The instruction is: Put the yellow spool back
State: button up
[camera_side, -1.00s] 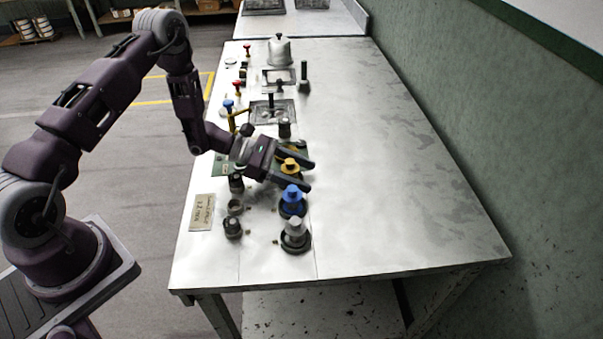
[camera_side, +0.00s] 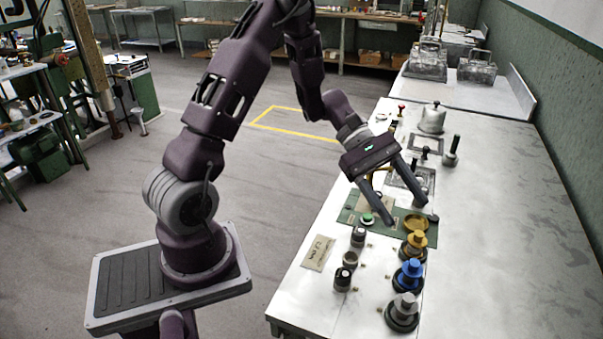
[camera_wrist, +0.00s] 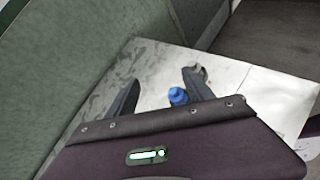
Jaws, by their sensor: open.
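The yellow spool (camera_side: 415,243) stands upright on a dark round base at the table's near left part, just behind the blue spool (camera_side: 410,270). My gripper (camera_side: 412,218) is open, its two fingers spread and pointing down toward the table. In the side view the fingertips appear just behind and above the yellow spool, apart from it; the exact height is hard to tell. In the wrist view my gripper (camera_wrist: 160,79) has nothing between its fingers. The blue spool (camera_wrist: 178,97) shows there beside the right finger; the yellow spool is not visible.
A grey spool (camera_side: 404,304) stands nearest the front edge. Small dark posts (camera_side: 357,237) line the left. A metal bell-shaped pot (camera_side: 433,118) stands farther back. The table's right side is clear.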

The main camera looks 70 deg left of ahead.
jog(key=s+d+r+m+g+y, duration=0.2)
jog(key=s+d+r+m+y, duration=0.25)
jog(key=s+r+m, duration=0.45)
jog(key=s+a+r+m+t+y, duration=0.1)
jog(key=s+a+m+t+y, duration=0.1)
jog(key=s, duration=0.4)
jog(key=s+a+r+m+t+y, duration=0.2)
jog(key=s+a+m+t+y, duration=0.1)
jog(key=s+m+y, duration=0.2)
jog(key=shift+s+r+m, duration=0.2)
jog(key=shift+s+m, duration=0.1)
jog(key=shift+s, duration=0.55)
jog(key=shift+a, duration=0.1)
